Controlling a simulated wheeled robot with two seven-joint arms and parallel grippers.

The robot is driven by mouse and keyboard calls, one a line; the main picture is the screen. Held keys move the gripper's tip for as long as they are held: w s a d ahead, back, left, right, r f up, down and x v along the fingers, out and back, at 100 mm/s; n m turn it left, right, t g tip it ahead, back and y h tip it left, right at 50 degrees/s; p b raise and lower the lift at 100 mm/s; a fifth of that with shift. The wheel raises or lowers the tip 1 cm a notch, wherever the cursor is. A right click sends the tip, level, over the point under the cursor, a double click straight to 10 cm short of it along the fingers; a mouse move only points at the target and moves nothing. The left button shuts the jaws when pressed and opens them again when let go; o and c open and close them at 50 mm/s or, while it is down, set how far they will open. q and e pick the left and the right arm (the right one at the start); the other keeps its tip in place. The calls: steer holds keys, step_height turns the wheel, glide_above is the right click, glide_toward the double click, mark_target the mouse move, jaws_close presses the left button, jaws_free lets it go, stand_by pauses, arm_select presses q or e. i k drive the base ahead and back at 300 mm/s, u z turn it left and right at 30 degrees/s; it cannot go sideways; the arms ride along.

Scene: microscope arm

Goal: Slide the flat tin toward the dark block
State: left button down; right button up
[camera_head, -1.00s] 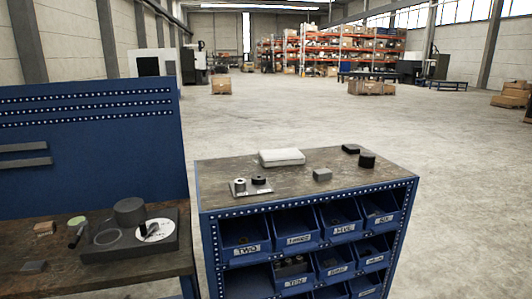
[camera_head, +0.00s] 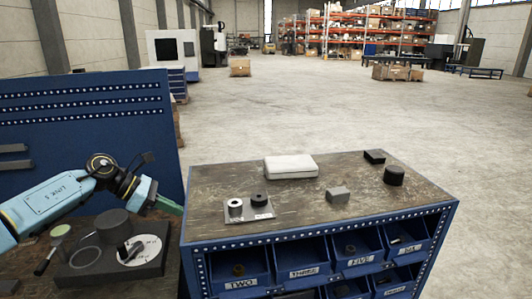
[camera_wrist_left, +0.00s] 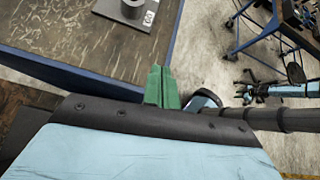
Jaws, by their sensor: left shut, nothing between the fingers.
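The flat tin (camera_head: 291,167), a pale box with rounded corners, lies near the back edge of the worn top of the blue bin cabinet (camera_head: 215,220). The dark block (camera_head: 374,156), small and nearly black, lies to its right, apart from it, near the back edge. My left gripper (camera_head: 178,209) is at the cabinet's left side, well short of the tin. Its green fingers (camera_wrist_left: 160,84) are shut and empty in the left wrist view. The tin and dark block are outside that view. My right gripper is not in view.
On the cabinet top are a dark cylinder (camera_head: 393,176), a grey block (camera_head: 338,194) and a metal plate (camera_head: 248,211) bearing two small cylinders. Left is a workbench with a dark fixture (camera_head: 88,267) and a blue perforated panel (camera_head: 90,115). The top between tin and dark block is clear.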

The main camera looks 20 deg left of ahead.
mark_target(297, 166)
steer(key=i, duration=1.2)
